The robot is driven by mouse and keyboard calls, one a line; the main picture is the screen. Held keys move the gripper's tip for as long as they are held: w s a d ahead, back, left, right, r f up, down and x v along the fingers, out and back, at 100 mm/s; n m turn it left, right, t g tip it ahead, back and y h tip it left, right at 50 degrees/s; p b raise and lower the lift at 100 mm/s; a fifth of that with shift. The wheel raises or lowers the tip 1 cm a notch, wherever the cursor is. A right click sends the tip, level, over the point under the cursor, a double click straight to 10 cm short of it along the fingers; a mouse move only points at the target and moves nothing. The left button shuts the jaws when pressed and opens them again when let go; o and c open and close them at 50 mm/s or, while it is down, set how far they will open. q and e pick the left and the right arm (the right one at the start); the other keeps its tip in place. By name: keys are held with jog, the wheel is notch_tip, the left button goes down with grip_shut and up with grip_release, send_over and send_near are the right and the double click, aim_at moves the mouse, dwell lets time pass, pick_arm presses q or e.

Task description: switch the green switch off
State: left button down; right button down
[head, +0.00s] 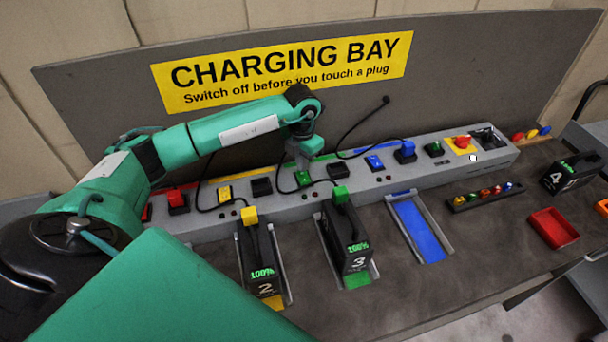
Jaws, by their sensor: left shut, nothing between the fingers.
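The green switch (303,178) sits on the grey strip along the back of the bench, between two black sockets. Its on or off position is too small to tell. My left gripper (303,160) points down just above and behind the switch. Its fingers are shut and empty; whether they touch the switch I cannot tell. My right gripper is not in view.
Battery 3 (355,250), with a green plug (340,195), and battery 2 (262,265), with a yellow plug (249,215), stand before the strip. The blue bay (420,232) is empty. Black cables loop near my gripper. A red emergency button (461,142) is further right.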

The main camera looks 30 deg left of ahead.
pick_arm(q)
notch_tip(320, 180, up, 6)
jog(key=shift+f+p, duration=0.1)
jog(key=shift+p, duration=1.15)
jog(key=shift+f, duration=0.1)
